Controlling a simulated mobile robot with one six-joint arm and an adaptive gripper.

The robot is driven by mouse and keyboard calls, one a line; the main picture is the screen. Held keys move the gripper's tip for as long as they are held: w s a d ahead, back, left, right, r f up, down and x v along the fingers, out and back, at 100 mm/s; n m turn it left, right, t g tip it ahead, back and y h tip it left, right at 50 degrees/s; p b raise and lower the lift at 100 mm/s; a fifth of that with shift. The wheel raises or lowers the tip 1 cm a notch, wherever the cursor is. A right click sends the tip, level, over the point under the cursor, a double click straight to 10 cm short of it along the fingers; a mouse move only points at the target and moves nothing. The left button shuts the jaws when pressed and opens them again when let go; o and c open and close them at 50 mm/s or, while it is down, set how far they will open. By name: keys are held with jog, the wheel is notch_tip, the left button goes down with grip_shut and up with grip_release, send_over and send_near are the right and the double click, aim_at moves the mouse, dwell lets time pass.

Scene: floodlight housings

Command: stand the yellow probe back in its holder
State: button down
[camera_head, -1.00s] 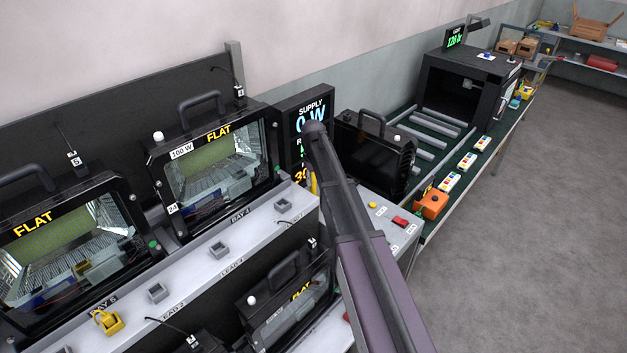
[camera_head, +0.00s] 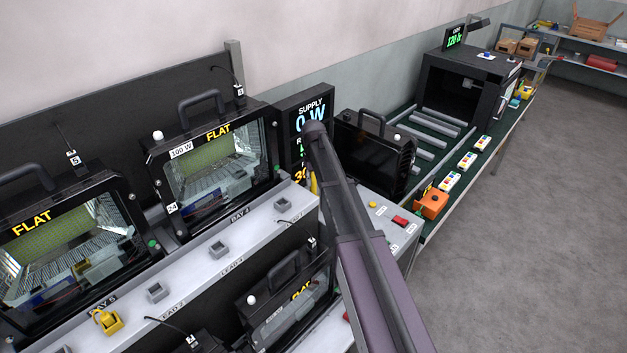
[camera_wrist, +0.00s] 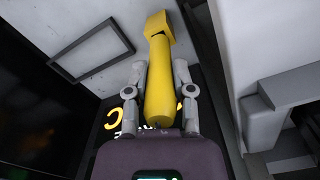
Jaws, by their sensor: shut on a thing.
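The yellow probe (camera_wrist: 158,90) is held between the two fingers of my gripper (camera_wrist: 160,85) in the wrist view. Its wide angular head points away, above a grey surface, and its rounded end is close to my palm. In the head view only a small yellow sliver, apparently the probe (camera_head: 314,186), shows beside my arm; my gripper is hidden there. A thin dark square outline (camera_wrist: 68,75) lies on the grey surface left of the probe. I cannot tell for sure which thing is the holder.
A grey ledge carries several small square sockets, one here (camera_head: 219,249), and a yellow clip (camera_head: 108,321). Floodlights (camera_head: 215,170) stand behind it. The supply display (camera_head: 307,110) is just behind my arm. In the wrist view a grey block (camera_wrist: 262,118) stands close on the right.

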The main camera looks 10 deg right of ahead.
jog(key=shift+c, duration=2)
grip_release()
jog(key=shift+r, duration=0.15)
notch_tip(320, 180, up, 11)
jog(key=p, duration=1.1)
jog(key=shift+s+f, duration=0.1)
jog(key=shift+f, duration=0.1)
jog(key=s+f+m+b, duration=0.1)
jog(key=s+f+b, duration=0.2)
jog(key=s, duration=1.1)
jog(key=s+f+m+b, duration=0.1)
jog(key=s+f+b, duration=0.3)
jog(key=s, duration=1.1)
jog(key=shift+d, duration=0.25)
jog(key=shift+f, duration=0.1)
